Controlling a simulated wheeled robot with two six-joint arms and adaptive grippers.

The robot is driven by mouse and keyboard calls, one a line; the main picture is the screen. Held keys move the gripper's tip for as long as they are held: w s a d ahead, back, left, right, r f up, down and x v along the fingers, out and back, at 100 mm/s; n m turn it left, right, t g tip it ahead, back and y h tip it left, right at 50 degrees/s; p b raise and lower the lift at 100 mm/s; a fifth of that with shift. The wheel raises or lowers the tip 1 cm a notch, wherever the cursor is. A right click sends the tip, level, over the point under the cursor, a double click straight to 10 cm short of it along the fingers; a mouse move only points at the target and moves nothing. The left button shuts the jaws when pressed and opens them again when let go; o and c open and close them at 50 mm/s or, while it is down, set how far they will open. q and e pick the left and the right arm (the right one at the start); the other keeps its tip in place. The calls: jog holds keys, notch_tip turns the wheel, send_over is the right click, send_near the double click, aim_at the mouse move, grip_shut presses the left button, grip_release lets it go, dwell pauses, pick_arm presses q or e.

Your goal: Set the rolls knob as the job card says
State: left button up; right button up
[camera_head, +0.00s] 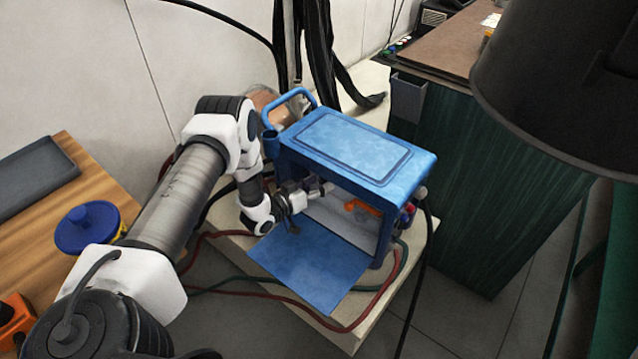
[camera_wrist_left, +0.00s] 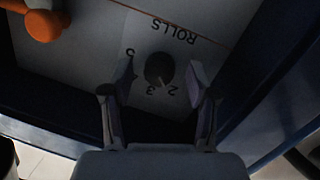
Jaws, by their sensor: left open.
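The rolls knob (camera_wrist_left: 159,69) is a small dark round knob on a pale panel marked ROLLS, with numbers including 2, 3 and 5 around it. A small light mark shows on its lower part, roughly toward between 2 and 3; the exact setting is hard to tell. My left gripper (camera_wrist_left: 160,92) is open, with one finger on each side of the knob; contact cannot be told. In the head view my left gripper (camera_head: 312,192) reaches into the open front of the blue wire-feeder box (camera_head: 428,163). The knob is hidden there. I cannot make out a job card.
An orange part (camera_head: 362,207) sits inside the box, also in the left wrist view (camera_wrist_left: 42,25). The blue door (camera_head: 310,272) hangs open in front. Red and green hoses surround the pale stand (camera_head: 415,255). A wooden table (camera_head: 75,150) is at left, a green-sided bench (camera_head: 470,200) at right.

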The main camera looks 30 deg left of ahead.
pick_arm(q)
jog(key=v, duration=1.1)
jog(key=shift+s, duration=0.35)
jog(key=shift+a, duration=0.1)
